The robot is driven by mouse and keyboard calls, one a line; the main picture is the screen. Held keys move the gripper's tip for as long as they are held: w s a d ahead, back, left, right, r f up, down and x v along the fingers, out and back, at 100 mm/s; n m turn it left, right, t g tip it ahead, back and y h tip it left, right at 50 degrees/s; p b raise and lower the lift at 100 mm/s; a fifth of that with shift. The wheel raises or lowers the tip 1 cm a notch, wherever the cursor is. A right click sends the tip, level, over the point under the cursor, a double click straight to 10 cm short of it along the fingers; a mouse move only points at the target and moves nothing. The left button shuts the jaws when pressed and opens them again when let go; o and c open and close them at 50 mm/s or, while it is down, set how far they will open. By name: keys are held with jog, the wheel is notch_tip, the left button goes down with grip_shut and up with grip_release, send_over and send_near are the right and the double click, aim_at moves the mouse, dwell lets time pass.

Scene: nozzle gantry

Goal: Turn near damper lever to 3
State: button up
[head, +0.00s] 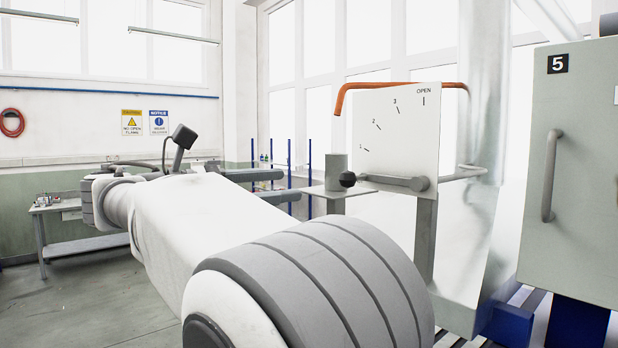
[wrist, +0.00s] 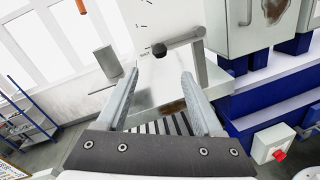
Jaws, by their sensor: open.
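The damper lever (head: 395,181) is a grey bar with a black ball knob (head: 347,180). It lies almost level, pointing left from its pivot, below the 1 mark on the white dial plate (head: 405,130). The plate is marked 1, 2, 3 and OPEN, rising to the right. In the wrist view, the lever (wrist: 183,40) and knob (wrist: 159,49) lie beyond my gripper (wrist: 160,73). My gripper is open and empty, and the knob appears between and past its fingertips, apart from them. In the head view the fingers are not clearly visible.
An orange-red bent pipe (head: 400,85) runs along the plate's top. A grey cylinder (head: 336,170) stands left of the knob. A grey-green cabinet (head: 580,200) marked 5 stands right. A red button box (wrist: 273,147) is at the wrist view's lower right.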

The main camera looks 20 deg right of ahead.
aim_at(340, 179)
jog(key=w+d, duration=0.1)
jog(key=d, duration=0.3)
jog(key=w+d+p, duration=0.1)
jog(key=d, duration=0.4)
jog(key=w+d, duration=0.1)
jog(key=d, duration=0.4)
jog(key=shift+d, duration=0.15)
grip_shut()
dwell(0.8)
